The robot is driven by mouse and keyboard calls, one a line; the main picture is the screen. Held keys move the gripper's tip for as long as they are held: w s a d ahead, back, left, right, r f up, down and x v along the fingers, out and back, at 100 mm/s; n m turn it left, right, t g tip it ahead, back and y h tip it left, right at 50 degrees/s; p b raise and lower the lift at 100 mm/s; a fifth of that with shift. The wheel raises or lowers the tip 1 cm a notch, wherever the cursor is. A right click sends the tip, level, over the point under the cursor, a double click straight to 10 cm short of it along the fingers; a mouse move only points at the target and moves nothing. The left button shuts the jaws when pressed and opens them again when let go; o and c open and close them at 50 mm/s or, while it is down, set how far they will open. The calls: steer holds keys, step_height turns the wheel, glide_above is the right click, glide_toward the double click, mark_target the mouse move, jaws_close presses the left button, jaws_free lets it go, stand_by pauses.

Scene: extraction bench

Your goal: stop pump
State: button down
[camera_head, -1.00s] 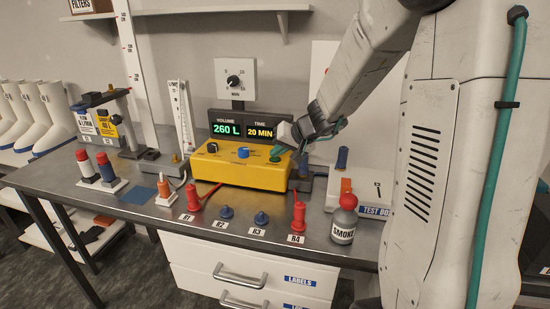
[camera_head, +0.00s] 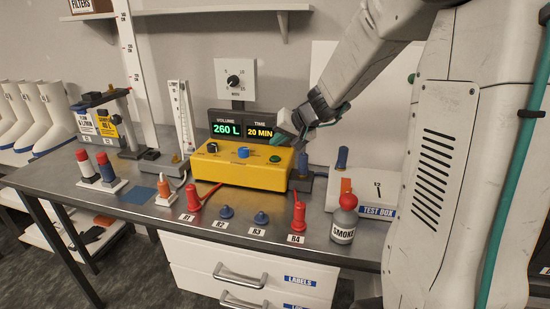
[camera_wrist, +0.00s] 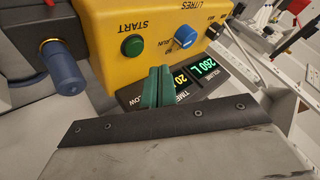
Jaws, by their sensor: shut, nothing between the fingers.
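The yellow pump box (camera_head: 240,172) stands on the bench with a black knob (camera_head: 212,147), a blue knob (camera_head: 243,152) and a green button (camera_head: 275,159) on top. In the wrist view the green button (camera_wrist: 132,45) is marked START, and the blue knob (camera_wrist: 185,37) is beside it. The display (camera_head: 228,129) behind the box reads 260 L and 20 MIN. My gripper (camera_head: 282,140) is shut and empty, with green fingers. It is above the back right part of the box, apart from the button. In the wrist view my fingertips (camera_wrist: 158,72) cover part of the display.
A blue-topped fitting (camera_head: 342,157) stands right of the box; another blue fitting (camera_wrist: 62,68) is close in the wrist view. A smoke bottle (camera_head: 344,225) and test box (camera_head: 376,211) are at front right. Red plugs (camera_head: 193,198) and blue plugs (camera_head: 227,212) line the front.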

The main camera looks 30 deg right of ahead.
steer(key=shift+r, duration=1.5)
steer(key=s+a+n+g+h, duration=0.1)
steer(key=s+a, duration=0.3)
steer(key=s, duration=0.7)
steer(key=s+a+n+g+h, duration=0.1)
steer(key=s+a+n+g, duration=0.1)
steer(key=s, duration=1)
steer(key=s+a+n+g+h, duration=0.1)
steer(key=s+a+g, duration=0.3)
steer(key=s, duration=0.7)
steer(key=shift+s+a+r+n, duration=0.2)
steer(key=shift+a+r+n, duration=0.15)
steer(key=shift+a, duration=1.05)
